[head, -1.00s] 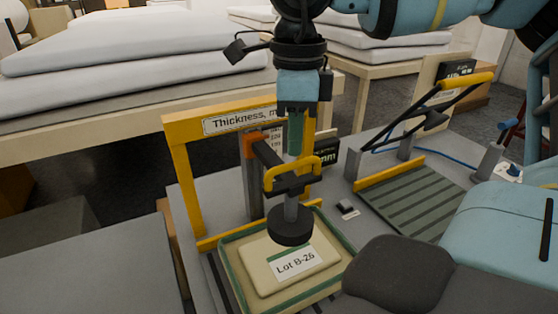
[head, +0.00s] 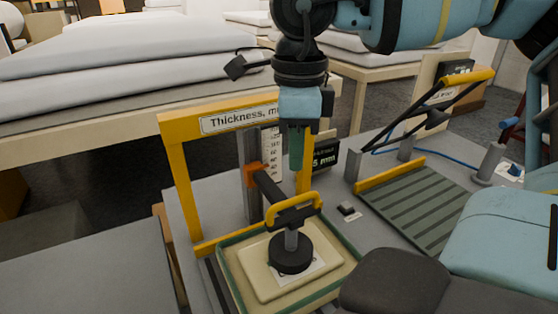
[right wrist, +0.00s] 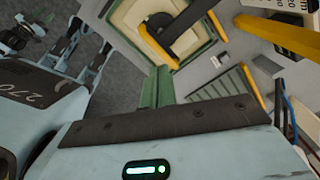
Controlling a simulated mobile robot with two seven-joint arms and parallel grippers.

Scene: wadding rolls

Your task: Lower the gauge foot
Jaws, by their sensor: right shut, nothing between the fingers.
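The gauge foot (head: 291,254) is a dark round disc on a short grey stem under a yellow handle (head: 318,203). It appears to rest on the cream pad (head: 258,270), covering much of its white label. Its arm joins an orange slider (head: 257,173) on a post beside a scale (head: 270,150). My right gripper (head: 297,168), with green fingers, is shut and empty just above the handle, apart from it. In the right wrist view the handle (right wrist: 157,46) shows beyond the fingers (right wrist: 157,88). My left gripper is not in view.
A yellow frame (head: 182,190) marked "Thickness" stands behind the pad's green-rimmed tray (head: 228,284). A dark display (head: 325,158) ending in "5 mm" is partly hidden. A ribbed green plate with a yellow-handled lever (head: 468,77) lies right. White rolls (head: 120,60) lie behind.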

